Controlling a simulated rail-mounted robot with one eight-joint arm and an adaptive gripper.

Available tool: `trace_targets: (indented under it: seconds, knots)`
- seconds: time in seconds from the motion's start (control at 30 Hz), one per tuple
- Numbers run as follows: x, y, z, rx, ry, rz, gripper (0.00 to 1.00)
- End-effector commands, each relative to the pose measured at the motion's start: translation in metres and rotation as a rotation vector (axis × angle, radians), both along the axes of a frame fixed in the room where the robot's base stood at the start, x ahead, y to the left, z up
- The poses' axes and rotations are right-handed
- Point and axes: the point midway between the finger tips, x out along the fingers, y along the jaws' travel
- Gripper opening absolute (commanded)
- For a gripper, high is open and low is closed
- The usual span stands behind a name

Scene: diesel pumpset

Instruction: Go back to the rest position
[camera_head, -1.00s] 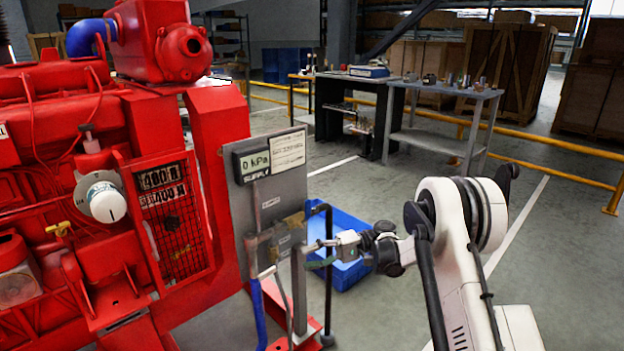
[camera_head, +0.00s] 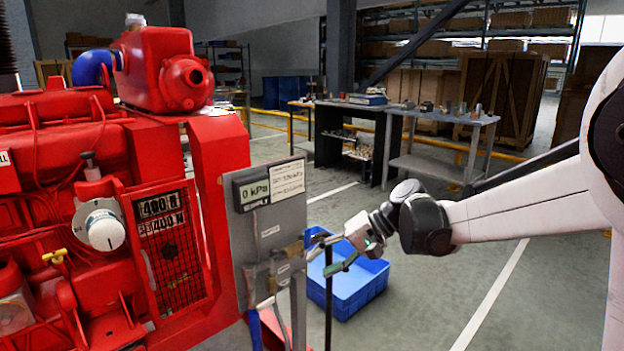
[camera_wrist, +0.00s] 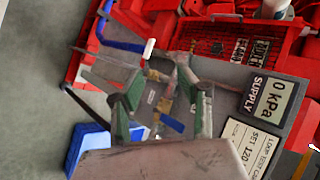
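My gripper (camera_head: 322,260) is in front of the right edge of the grey instrument panel (camera_head: 268,225), above the blue bin. Its green and grey fingers stand apart, and I see nothing held between them. In the wrist view my gripper (camera_wrist: 160,75) also shows spread fingers, with the panel, its hoses and valves behind them. The panel carries a "0 kPa SUPPLY" display (camera_head: 255,192) and a label card (camera_head: 287,177). My white arm reaches in from the right. I cannot tell whether the fingers touch the panel fittings.
The red diesel engine (camera_head: 60,170) fills the left, with a white round dial (camera_head: 103,226) on it. The blue bin (camera_head: 352,288) sits on the floor beneath my gripper. A grey workbench (camera_head: 440,116) with small parts stands behind. Open floor lies at the right.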

Motion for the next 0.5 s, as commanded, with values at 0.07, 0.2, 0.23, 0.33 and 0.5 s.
trace_targets:
  seconds: [0.07, 0.2, 0.23, 0.33, 0.5]
  knots:
    - [-0.017, -0.007, 0.008, -0.050, -0.020, -0.024, 0.35]
    - [-0.043, -0.022, 0.016, -0.141, -0.061, -0.065, 0.35]
    - [-0.049, -0.026, 0.017, -0.160, -0.069, -0.074, 0.35]
    - [-0.069, -0.038, 0.021, -0.224, -0.101, -0.101, 0.35]
    - [-0.104, -0.060, 0.025, -0.332, -0.160, -0.142, 0.35]
